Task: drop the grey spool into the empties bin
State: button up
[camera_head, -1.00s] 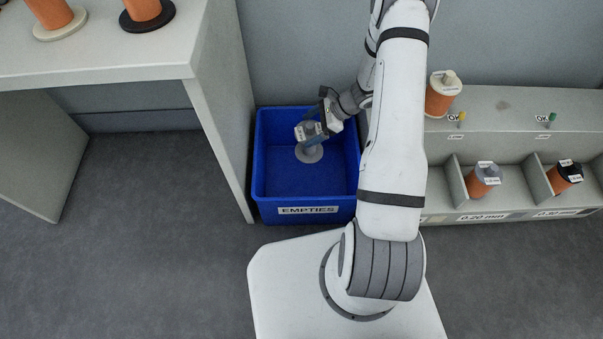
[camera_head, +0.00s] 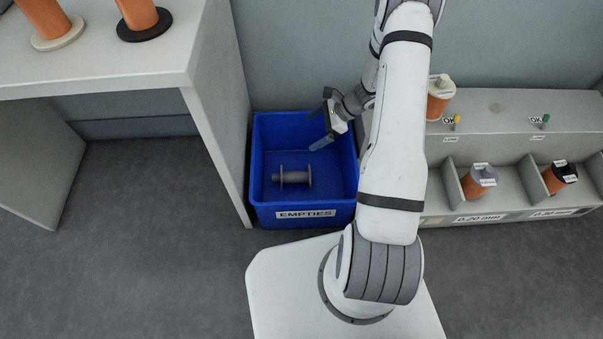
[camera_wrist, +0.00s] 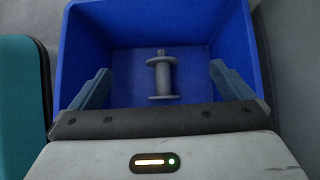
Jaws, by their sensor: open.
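The grey spool (camera_head: 292,178) lies on its side on the floor of the blue empties bin (camera_head: 306,213), apart from my gripper. It also shows in the wrist view (camera_wrist: 161,76), empty of wire, between and beyond my fingers. My gripper (camera_head: 322,131) is open and empty above the back right part of the bin. In the wrist view its two blue-grey fingers (camera_wrist: 160,88) stand wide apart. The bin's label reads EMPTIES.
A light bench (camera_head: 190,75) with orange spools (camera_head: 138,13) stands left of the bin. On the right is a shelf unit (camera_head: 490,120) with orange spools (camera_head: 478,182) in compartments and one on top (camera_head: 439,102). Dark floor (camera_head: 130,260) is clear in front.

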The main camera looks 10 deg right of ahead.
jog(key=shift+p+v, duration=0.6)
jog(key=shift+v, duration=1.7)
jog(key=s+a+r+n+g+h+p, duration=0.1)
jog(key=s+a+r+n+p, duration=0.3)
jog(key=r, duration=0.8)
jog(key=s+r+n+h+p, duration=0.1)
jog(key=r+n+p, duration=0.1)
jog(key=r+p, duration=0.65)
jog(key=s+a+r+n+g+h+p, duration=0.15)
jog(key=r+n, duration=0.25)
jog(key=r, duration=1)
jog(key=s+r+n+t+h+p, duration=0.1)
jog(key=s+r+n+p, duration=0.2)
jog(key=r, duration=0.6)
jog(key=s+a+r+n+t+h+p, duration=0.1)
jog(key=s+r+n+h+p, duration=0.1)
jog(key=s+r+p, duration=0.5)
jog(key=s+a+r+n+t+h+p, duration=0.1)
jog(key=s+r+n+p, duration=0.3)
jog(key=r, duration=0.7)
jog(key=shift+s+r+h+p, duration=0.35)
jog(key=shift+s+h+p, duration=0.2)
jog(key=shift+s+p, duration=0.55)
jog(key=shift+s+d+r+n+t, duration=0.1)
jog(key=shift+s+r+n+t, duration=0.1)
jog(key=shift+n+t, duration=0.2)
